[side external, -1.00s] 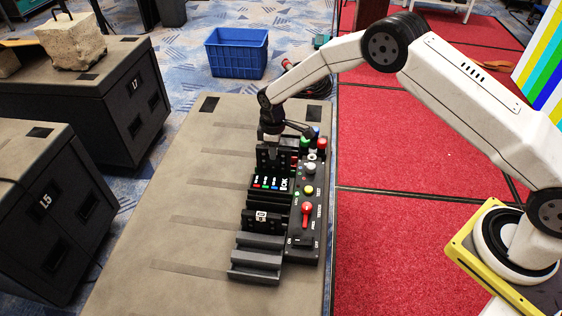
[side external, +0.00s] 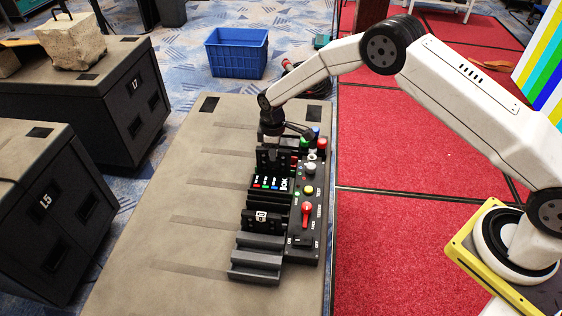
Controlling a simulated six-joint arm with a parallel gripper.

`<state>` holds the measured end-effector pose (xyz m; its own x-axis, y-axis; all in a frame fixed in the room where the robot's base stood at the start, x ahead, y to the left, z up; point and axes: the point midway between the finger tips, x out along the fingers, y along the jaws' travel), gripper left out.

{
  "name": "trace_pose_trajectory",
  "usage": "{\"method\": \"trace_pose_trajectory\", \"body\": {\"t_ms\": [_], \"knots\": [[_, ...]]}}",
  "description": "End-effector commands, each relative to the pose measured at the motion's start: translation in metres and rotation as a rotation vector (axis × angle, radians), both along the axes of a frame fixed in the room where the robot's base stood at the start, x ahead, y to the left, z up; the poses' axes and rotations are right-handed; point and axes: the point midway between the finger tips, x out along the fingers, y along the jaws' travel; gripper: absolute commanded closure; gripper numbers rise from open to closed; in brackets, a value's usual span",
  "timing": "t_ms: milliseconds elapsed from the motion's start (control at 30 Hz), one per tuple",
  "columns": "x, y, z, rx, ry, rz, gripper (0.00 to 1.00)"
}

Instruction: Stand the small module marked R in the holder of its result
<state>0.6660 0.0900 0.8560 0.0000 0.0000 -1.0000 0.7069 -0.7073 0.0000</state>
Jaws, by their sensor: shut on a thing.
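My gripper (side external: 271,138) points down at the far end of the black test rig, just above and behind a notched black holder (side external: 268,160). It is shut on the small module, which is mostly hidden behind the holder and the fingers; its mark cannot be read. A small display (side external: 271,183) in the middle of the rig shows coloured rows and a sideways "OK". A black holder with a white label (side external: 262,217) stands nearer the camera; the label is too small to read for sure.
A control panel (side external: 309,205) with a red knob (side external: 306,210), a yellow button and coloured lamps (side external: 311,139) runs along the right of the rig. A grey stepped block (side external: 256,259) is at the near end. The table top (side external: 180,240) is clear on the left.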

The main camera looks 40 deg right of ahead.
Motion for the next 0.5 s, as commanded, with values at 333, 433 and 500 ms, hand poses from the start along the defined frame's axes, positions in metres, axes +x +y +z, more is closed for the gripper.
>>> {"method": "trace_pose_trajectory", "body": {"t_ms": [333, 433, 500], "knots": [[0.0001, 0.0000, -0.0062, 0.000, 0.000, 0.000, 1.00], [0.0000, 0.0000, -0.0081, 0.000, 0.000, 0.000, 1.00], [-0.0001, 0.0000, -0.0095, 0.000, 0.000, 0.000, 1.00]]}}
